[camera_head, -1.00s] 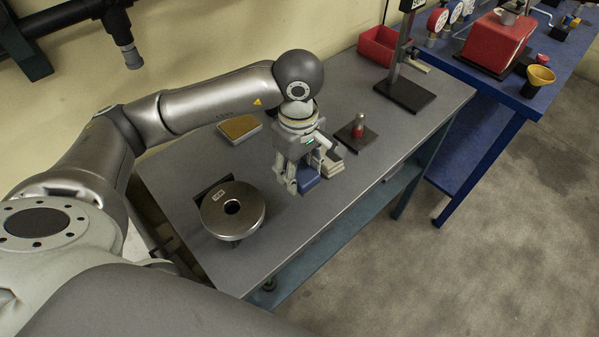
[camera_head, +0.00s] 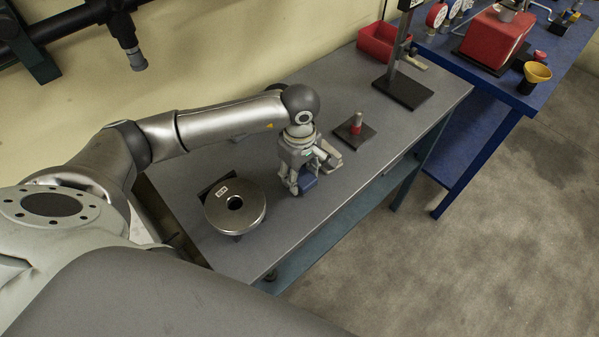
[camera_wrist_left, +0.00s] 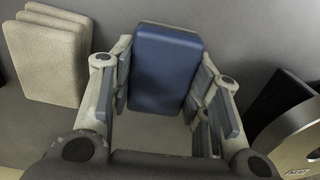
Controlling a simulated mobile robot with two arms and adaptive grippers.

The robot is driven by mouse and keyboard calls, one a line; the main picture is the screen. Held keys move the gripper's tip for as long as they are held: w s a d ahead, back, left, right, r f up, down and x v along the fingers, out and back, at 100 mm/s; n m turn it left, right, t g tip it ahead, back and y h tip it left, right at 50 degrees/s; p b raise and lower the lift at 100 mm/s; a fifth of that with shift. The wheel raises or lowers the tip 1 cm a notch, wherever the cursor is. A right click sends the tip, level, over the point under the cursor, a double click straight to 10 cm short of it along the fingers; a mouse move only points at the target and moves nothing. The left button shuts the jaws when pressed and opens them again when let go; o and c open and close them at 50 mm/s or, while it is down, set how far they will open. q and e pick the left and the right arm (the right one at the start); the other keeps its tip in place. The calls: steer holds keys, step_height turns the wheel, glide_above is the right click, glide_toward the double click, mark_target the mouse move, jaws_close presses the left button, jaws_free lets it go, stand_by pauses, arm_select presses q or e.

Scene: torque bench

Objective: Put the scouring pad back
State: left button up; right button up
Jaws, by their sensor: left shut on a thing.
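A blue pad (camera_wrist_left: 165,70), which I take to be the scouring pad, is between the fingers of my left gripper (camera_head: 302,187). In the head view the blue pad (camera_head: 308,182) shows low between the fingers, close to the grey bench top. In the left wrist view my left gripper (camera_wrist_left: 160,85) is shut on it, with a finger along each side. I cannot tell whether the pad touches the bench. Several beige pads (camera_wrist_left: 45,55) stand leaning in a row beside the gripper; the gripper partly hides them in the head view. My right gripper is out of view.
A round metal disc (camera_head: 222,213) lies left of the gripper on the bench (camera_head: 270,235). A red bin (camera_head: 378,42) is at the back.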

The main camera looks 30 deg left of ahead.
mark_target(300, 173)
arm_select(q)
steer(key=shift+f, duration=0.25)
steer(key=o, duration=1)
steer(key=shift+r, duration=0.1)
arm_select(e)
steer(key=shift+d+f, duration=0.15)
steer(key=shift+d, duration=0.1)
arm_select(q)
steer(key=shift+r, duration=0.6)
step_height(300, 173, up, 11)
steer(key=b, duration=0.3)
steer(key=shift+r, duration=0.1)
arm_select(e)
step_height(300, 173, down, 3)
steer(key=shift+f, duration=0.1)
